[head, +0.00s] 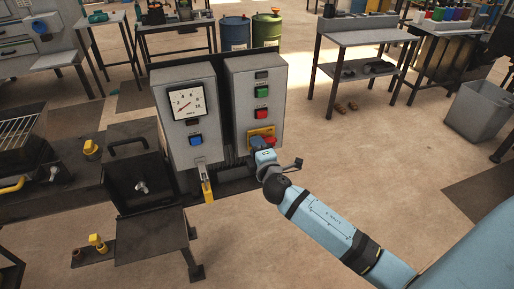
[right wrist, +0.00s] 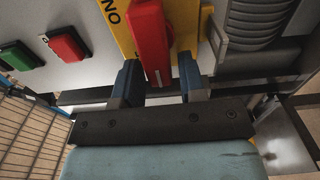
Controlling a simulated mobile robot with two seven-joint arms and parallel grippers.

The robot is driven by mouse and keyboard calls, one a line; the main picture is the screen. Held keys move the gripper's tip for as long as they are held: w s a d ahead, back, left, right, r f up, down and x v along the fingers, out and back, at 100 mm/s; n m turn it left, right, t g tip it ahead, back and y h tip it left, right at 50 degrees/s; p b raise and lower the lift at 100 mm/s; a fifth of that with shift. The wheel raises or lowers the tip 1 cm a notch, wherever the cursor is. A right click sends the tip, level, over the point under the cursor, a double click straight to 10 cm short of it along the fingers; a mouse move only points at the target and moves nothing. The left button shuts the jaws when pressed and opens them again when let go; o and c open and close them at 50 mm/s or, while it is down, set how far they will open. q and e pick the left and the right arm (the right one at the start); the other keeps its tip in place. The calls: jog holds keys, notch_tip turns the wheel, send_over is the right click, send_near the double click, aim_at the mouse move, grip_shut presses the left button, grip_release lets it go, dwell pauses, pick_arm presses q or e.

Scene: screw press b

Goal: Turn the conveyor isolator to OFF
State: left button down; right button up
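The conveyor isolator is a red handle (right wrist: 152,40) on a yellow plate (head: 262,131) low on the front of the right grey box. In the right wrist view, upside-down letters of ON show on the plate beside the handle. My right gripper (head: 264,149) is at the isolator and hides part of it in the head view. In the right wrist view its two blue fingers (right wrist: 158,80) stand one on each side of the handle, with a visible gap at the right finger. The gripper looks open around the handle. My left gripper is not in view.
The right box (head: 255,76) has green and red buttons above the isolator. The left box (head: 184,137) carries a dial and a blue button, with a yellow-handled part (head: 207,190) below. The press bench stands at left. Open floor (head: 350,140) lies to the right.

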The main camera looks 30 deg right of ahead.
jog(key=shift+o, duration=0.7)
jog(key=b+v, duration=0.2)
jog(key=v, duration=1.1)
jog(key=shift+s+a, duration=0.15)
jog(key=shift+s, duration=0.2)
